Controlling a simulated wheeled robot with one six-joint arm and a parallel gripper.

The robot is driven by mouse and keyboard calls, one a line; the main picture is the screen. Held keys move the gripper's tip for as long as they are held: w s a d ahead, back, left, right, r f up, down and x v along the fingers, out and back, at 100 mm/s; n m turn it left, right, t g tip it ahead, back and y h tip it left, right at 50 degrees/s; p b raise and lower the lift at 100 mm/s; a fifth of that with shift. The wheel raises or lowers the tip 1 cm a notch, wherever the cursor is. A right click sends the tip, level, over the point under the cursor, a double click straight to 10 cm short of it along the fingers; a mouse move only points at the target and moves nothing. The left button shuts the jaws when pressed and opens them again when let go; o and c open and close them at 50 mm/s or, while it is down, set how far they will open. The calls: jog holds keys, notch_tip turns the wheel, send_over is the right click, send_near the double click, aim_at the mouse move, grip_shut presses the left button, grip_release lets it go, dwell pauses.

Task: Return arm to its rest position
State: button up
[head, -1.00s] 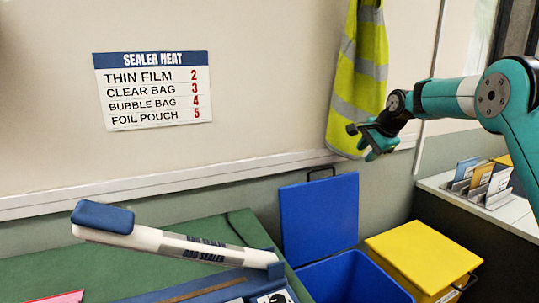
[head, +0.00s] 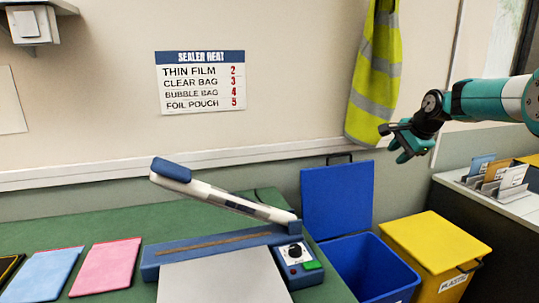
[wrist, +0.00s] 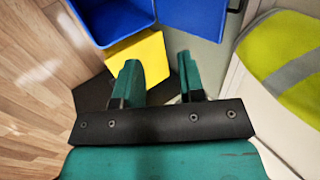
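My gripper (head: 394,143) is at the right in the head view, raised in the air in front of the wall, near the hi-vis vest and above the bins. In the wrist view my gripper (wrist: 158,80) shows two teal fingers standing apart with nothing between them. My teal and white arm reaches in from the right edge of the head view.
A blue bin (head: 375,272) with its lid up and a closed yellow bin (head: 435,250) stand below. A yellow vest (head: 377,75) hangs behind. A bag sealer (head: 215,250) with raised arm and pink (head: 105,267) and blue pouches (head: 45,273) lie on the green bench (head: 120,220).

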jog(key=s+a+r+n+g+y, duration=0.1)
jog(key=s+a+r+n+g, duration=0.1)
jog(key=s+a+n, duration=0.5)
jog(key=s+a+r+n+g+y, duration=0.15)
jog(key=s+a+n, duration=0.25)
jog(key=s+a, duration=0.8)
jog(key=s+a+f+n+g, duration=0.1)
jog(key=s+n, duration=0.4)
jog(key=s, duration=0.9)
jog(key=s+a+f+n+g, duration=0.1)
jog(key=s+n, duration=0.4)
jog(key=s, duration=0.9)
notch_tip(320, 180, down, 3)
jog(key=shift+s+a+r+n+g, duration=0.1)
jog(key=shift+s+a+n+g, duration=0.15)
jog(key=shift+s+n+g, duration=0.15)
